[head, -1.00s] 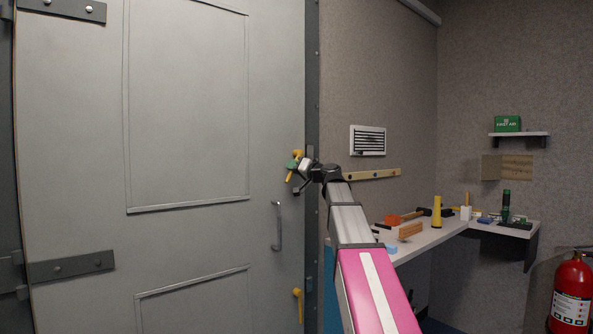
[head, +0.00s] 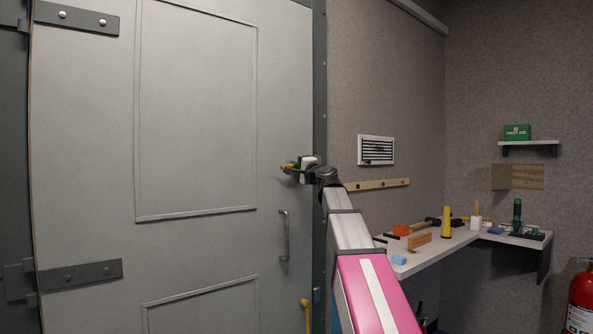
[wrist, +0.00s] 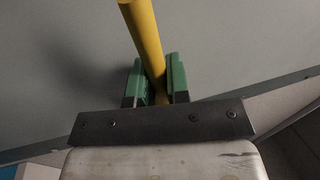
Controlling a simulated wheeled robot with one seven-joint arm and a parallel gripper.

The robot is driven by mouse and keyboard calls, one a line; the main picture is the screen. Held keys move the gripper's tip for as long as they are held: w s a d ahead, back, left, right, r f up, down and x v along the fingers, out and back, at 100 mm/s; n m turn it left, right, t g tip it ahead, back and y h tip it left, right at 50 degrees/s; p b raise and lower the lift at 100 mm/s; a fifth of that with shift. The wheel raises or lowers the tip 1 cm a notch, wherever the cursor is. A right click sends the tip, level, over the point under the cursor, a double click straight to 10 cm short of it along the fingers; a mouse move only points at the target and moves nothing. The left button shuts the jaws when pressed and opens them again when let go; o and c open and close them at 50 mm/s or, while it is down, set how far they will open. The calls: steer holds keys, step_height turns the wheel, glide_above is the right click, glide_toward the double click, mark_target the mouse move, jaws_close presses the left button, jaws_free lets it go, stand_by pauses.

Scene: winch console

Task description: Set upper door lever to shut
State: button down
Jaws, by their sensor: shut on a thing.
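The upper door lever (head: 285,168) is a yellow handle near the right edge of the large grey door (head: 195,110). In the head view only a small part shows at the gripper, pointing about level to the left. My gripper (head: 293,166) is at this lever, its green-padded jaws shut on it. In the wrist view the yellow lever (wrist: 141,30) runs between the two green finger pads (wrist: 156,85) and out past them. The lever's pivot is mostly hidden behind my gripper.
A lower yellow lever (head: 305,315) and a grey pull handle (head: 284,235) are on the door below. A workbench (head: 440,248) with tools stands at right, with a fire extinguisher (head: 582,300) beyond. A vent (head: 376,150) is on the wall.

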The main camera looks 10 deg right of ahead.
steer(key=shift+r+m+h, duration=0.4)
steer(key=shift+m, duration=0.5)
steer(key=c, duration=1.1)
jaws_free()
steer(key=v, duration=1)
steer(key=shift+s+f, duration=0.2)
steer(key=shift+s, duration=0.1)
steer(key=shift+d, duration=0.15)
